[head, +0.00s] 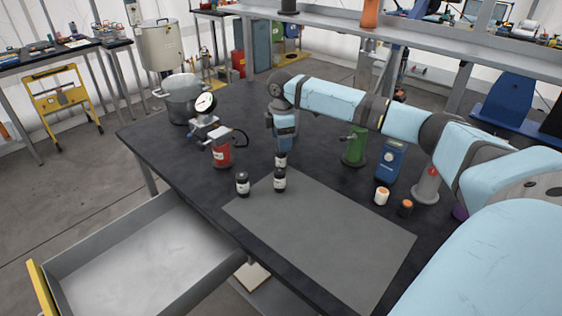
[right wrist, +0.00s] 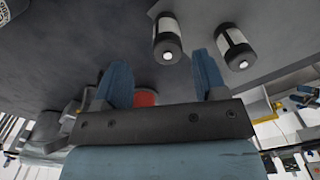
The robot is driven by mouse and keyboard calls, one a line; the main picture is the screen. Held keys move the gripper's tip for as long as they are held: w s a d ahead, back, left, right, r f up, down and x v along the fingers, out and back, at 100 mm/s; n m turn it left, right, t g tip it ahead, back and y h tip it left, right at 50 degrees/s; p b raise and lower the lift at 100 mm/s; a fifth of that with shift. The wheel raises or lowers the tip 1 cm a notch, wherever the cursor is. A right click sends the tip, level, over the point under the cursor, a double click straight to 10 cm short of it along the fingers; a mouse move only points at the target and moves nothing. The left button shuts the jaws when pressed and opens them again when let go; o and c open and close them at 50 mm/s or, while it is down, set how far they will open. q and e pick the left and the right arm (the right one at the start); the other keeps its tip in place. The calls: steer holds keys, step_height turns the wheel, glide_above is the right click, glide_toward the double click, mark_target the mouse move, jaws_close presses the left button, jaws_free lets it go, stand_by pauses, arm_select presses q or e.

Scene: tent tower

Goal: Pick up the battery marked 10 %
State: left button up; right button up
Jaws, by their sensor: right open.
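Two small dark cylinders with white labels, which look like batteries, stand at the left edge of the grey mat: a left one (head: 243,184) and a right one (head: 280,181). A third similar dark and white piece (head: 281,160) shows just behind the right one, under my right gripper (head: 284,148). The marks are too small to read, so I cannot tell which is 10 %. In the right wrist view, two labelled cylinders (right wrist: 167,40) (right wrist: 233,47) show beyond the open blue fingers (right wrist: 162,75), with nothing between the fingertips. My left gripper is out of view.
A green cylinder (head: 354,146), a blue meter (head: 389,160) and two small orange-topped cylinders (head: 381,195) (head: 405,208) stand right. The grey mat (head: 320,235) is mostly clear. An open drawer (head: 140,262) juts out at lower left.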

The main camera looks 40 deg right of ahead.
mark_target(281, 154)
steer(key=shift+s+a+f, duration=0.15)
steer(key=shift+f, duration=1.25)
steer(key=shift+s+a+f, duration=0.15)
steer(key=shift+f, duration=1.2)
steer(key=shift+c, duration=0.4)
steer(key=c, duration=1)
